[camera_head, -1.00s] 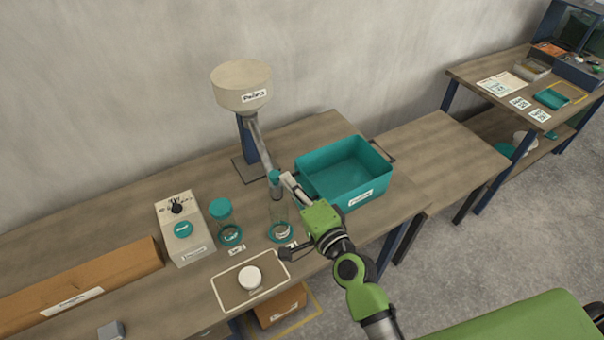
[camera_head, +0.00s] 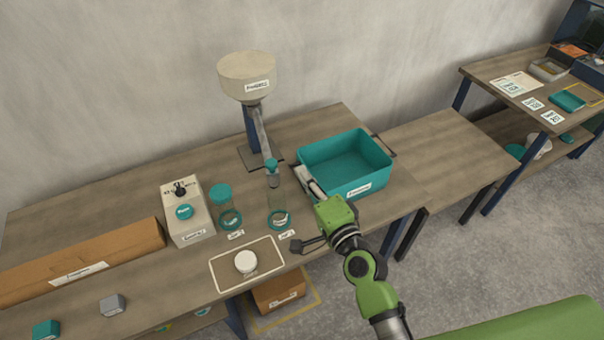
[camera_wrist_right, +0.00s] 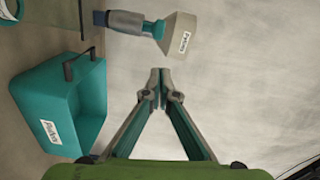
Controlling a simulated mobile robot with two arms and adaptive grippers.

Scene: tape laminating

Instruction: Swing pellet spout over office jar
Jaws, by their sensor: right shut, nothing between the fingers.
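The cream pellet hopper (camera_head: 246,78) stands on a post at the back of the bench, and its grey spout (camera_head: 262,130) slopes down to a teal tip (camera_head: 272,166). In the head view the tip appears over the mouth of the right-hand clear jar (camera_head: 279,205); exact alignment is unclear. A second jar (camera_head: 225,210) with a teal top stands to its left. The jars' labels are too small to read. My right gripper (camera_head: 302,174) is shut and empty, right of the spout and apart from it. The wrist view shows its closed fingertips (camera_wrist_right: 160,76) below the hopper (camera_wrist_right: 180,42). My left gripper is out of view.
A teal bin (camera_head: 368,181) stands close to the right of my gripper. A cream box with a teal button (camera_head: 190,225) is left of the jars. A white round piece (camera_head: 246,262) lies on an outlined tray in front. A long brown carton (camera_head: 90,262) fills the bench's left.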

